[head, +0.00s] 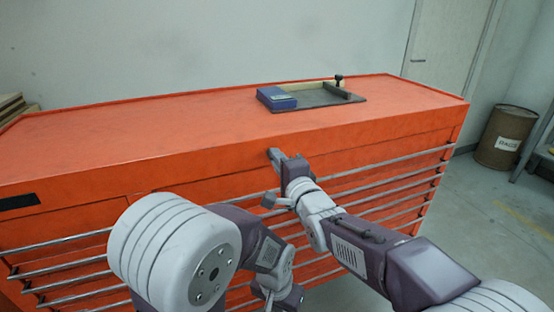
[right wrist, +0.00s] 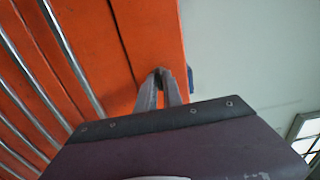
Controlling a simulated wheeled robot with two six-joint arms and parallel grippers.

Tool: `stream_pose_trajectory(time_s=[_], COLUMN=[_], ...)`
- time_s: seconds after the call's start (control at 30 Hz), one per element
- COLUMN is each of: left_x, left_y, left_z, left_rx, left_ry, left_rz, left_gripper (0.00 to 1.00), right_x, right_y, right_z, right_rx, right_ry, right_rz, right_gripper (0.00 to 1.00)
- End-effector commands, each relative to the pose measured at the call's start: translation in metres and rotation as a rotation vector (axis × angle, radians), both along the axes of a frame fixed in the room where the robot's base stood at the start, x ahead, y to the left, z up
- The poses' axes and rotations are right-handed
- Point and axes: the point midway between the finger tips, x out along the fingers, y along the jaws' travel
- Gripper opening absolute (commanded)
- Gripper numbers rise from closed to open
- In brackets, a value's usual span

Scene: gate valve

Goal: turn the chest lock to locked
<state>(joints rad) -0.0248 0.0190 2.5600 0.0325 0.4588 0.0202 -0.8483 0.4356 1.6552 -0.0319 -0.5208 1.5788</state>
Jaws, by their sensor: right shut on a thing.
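The orange chest (head: 150,140) stands across the head view, with a row of drawers under its top edge. My right gripper (head: 276,155) reaches the upper front of the chest, just under the top. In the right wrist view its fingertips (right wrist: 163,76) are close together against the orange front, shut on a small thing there. The chest lock itself is hidden by the fingers, so its turn position cannot be read. My left arm is at the lower middle of the head view. Its end is at the bottom edge, and its fingers cannot be made out.
A shallow tray (head: 345,97) with a blue box (head: 276,99) sits on the chest top. Long metal drawer handles (head: 375,165) stick out along the front. A brown barrel (head: 504,137) stands at the right by a grey door (head: 445,50). The left part of the chest top is clear.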

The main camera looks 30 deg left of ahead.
Motion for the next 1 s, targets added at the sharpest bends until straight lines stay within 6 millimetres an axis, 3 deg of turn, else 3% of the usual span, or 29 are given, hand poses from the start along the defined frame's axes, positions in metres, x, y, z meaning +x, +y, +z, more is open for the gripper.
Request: stream_pose_trajectory(time_s=[0.6,0.63,0.7,1.0], left_x=[0.0,0.0,0.0,-0.0001], left_y=[0.0,0.0,0.0,0.0], left_z=[-0.0002,-0.0002,-0.0002,-0.0014], left_rx=[0.0,0.0,0.0,0.0], left_ry=[0.0,0.0,0.0,0.0], left_rz=[0.0,0.0,0.0,0.0], left_gripper=[0.0,0.0,0.0,0.0], right_x=[0.0,0.0,0.0,-0.0006], right_y=[0.0,0.0,0.0,-0.0008], right_z=[-0.0021,-0.0021,-0.0019,-0.0012], right_rx=[0.02,0.02,0.02,0.022], right_ry=[0.03,0.03,0.029,0.027], right_rz=[0.0,0.0,0.0,0.0], right_gripper=[0.0,0.16,0.29,0.29])
